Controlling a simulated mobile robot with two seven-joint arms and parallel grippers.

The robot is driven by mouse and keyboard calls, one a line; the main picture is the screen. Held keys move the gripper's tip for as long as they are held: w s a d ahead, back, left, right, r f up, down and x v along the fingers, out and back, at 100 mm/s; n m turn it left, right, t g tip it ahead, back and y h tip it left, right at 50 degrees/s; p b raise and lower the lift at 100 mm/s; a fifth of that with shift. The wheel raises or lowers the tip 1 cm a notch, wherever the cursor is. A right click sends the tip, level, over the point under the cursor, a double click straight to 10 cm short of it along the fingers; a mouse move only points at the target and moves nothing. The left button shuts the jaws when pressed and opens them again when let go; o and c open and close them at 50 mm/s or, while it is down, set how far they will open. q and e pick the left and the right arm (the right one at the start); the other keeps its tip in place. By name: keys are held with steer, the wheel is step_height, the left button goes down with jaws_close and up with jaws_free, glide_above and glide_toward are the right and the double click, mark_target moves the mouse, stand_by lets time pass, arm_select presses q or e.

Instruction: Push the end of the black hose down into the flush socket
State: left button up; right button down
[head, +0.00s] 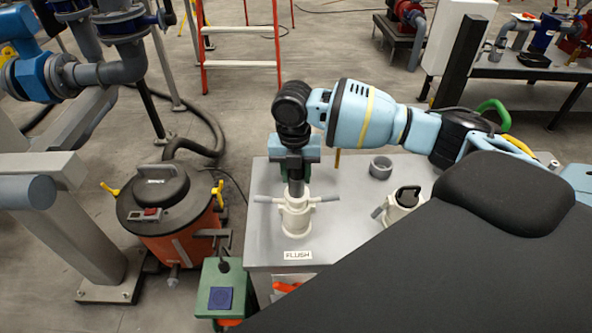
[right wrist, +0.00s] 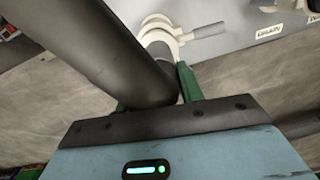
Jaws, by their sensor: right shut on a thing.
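The flush socket (head: 295,220) is a cream upright fitting with grey levers out to both sides, behind the FLUSH label (head: 297,255) on the grey bench. My right gripper (head: 296,165) is directly above it, pointing down, with its green fingers shut on the black hose. The hose end (head: 296,188) stands upright below the fingers and meets the socket's mouth; how deep it sits cannot be told. In the right wrist view the thick dark hose (right wrist: 105,50) runs between the green fingers, with a cream fitting (right wrist: 158,28) behind it. My left gripper is not in view.
An orange drum vacuum (head: 178,235) and a green box (head: 222,290) stand left of the bench.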

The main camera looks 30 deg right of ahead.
steer(key=shift+f, duration=1.25)
steer(key=c, duration=0.8)
jaws_free()
step_height(320, 180, up, 8)
steer(key=shift+a+f, duration=0.1)
steer(key=shift+a, duration=0.05)
